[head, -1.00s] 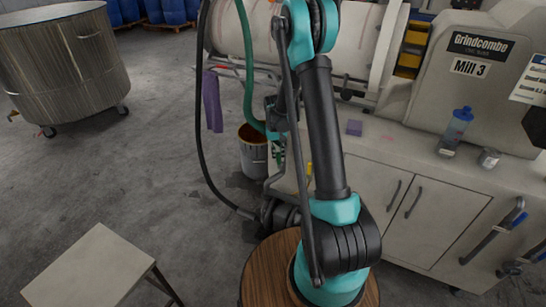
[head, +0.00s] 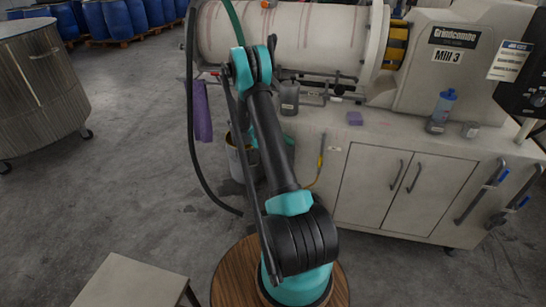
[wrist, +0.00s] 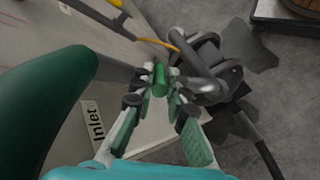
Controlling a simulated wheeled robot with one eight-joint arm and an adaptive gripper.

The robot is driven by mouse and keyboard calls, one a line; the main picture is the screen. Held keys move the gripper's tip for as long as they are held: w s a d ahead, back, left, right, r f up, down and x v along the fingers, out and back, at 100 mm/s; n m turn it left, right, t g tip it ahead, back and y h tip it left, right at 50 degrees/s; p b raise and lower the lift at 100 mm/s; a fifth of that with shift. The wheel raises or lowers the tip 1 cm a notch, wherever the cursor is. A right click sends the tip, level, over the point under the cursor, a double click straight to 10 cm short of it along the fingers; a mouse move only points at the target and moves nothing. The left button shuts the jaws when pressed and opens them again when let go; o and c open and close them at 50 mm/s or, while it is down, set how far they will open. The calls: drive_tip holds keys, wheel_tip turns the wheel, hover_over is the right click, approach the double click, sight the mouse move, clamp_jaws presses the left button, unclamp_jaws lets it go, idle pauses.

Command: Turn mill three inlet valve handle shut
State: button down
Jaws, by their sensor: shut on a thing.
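Mill 3 (head: 450,57) stands at the back right on a pale cabinet, with its name on the housing. My gripper (wrist: 162,87) is shut on this handle. The handle's far end and the valve body are not clear, so I cannot tell how far it is turned. In the head view my own arm hides the handle and most of the gripper.
A thick green hose (wrist: 42,100) crosses close to the gripper's left in the wrist view. A paint bucket (head: 236,165) stands on the floor behind my arm. The cabinet (head: 380,188) limits room behind; a pale table (head: 130,282) stands front left.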

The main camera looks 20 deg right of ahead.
drive_tip(key=shift+w+a+f+h, duration=0.15)
drive_tip(key=shift+a+f+h, duration=0.05)
drive_tip(key=shift+f+h, duration=0.1)
idle(0.4)
drive_tip(key=c, duration=1.5)
unclamp_jaws()
wheel_tip(320, 180, up, 10)
drive_tip(key=shift+r, duration=0.1)
drive_tip(key=shift+c, duration=0.2)
